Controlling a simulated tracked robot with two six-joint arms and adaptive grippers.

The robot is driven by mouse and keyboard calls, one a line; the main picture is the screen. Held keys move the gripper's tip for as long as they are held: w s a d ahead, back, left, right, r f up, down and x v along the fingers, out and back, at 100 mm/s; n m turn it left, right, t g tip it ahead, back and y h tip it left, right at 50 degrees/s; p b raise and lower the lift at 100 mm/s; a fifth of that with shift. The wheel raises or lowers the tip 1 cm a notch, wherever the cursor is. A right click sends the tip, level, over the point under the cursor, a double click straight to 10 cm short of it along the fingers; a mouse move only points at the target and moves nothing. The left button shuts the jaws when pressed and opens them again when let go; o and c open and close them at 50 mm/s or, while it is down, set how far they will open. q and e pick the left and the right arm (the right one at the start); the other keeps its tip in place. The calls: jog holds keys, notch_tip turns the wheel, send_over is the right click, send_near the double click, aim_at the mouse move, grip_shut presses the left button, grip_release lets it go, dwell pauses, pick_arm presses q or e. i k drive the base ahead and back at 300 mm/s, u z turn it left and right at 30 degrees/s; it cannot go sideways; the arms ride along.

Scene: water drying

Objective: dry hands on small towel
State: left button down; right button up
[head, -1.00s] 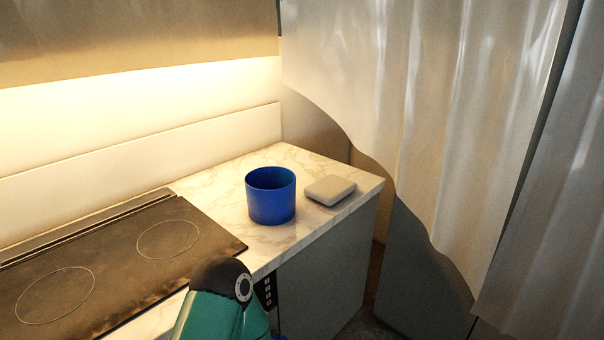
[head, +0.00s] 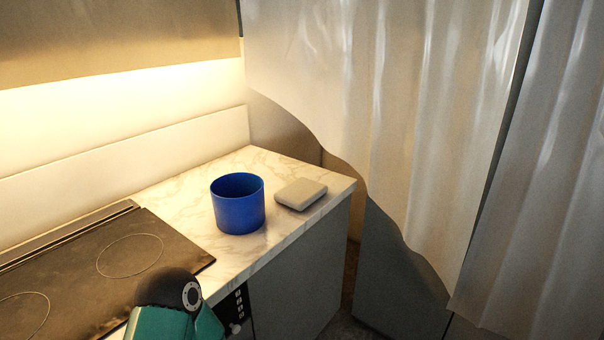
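A small pale grey-beige block (head: 301,194), which looks like a folded towel, lies flat on the marble counter (head: 190,188) near its right end. A blue round pot (head: 238,204) stands upright just to its left, with a small gap between them. Part of my arm, teal with a black joint, shows at the bottom left in front of the stove. Neither of my grippers is in the head view, so their state and anything in them are hidden.
A black stovetop (head: 90,265) with ring markings fills the counter's left part. Long white curtains (head: 400,120) hang at the right, beyond the counter's end. Dark control knobs (head: 238,305) are on the cabinet front. Marble around the pot is clear.

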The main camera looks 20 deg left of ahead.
aim_at(303, 191)
jog(key=i, duration=0.85)
jog(key=z, duration=0.05)
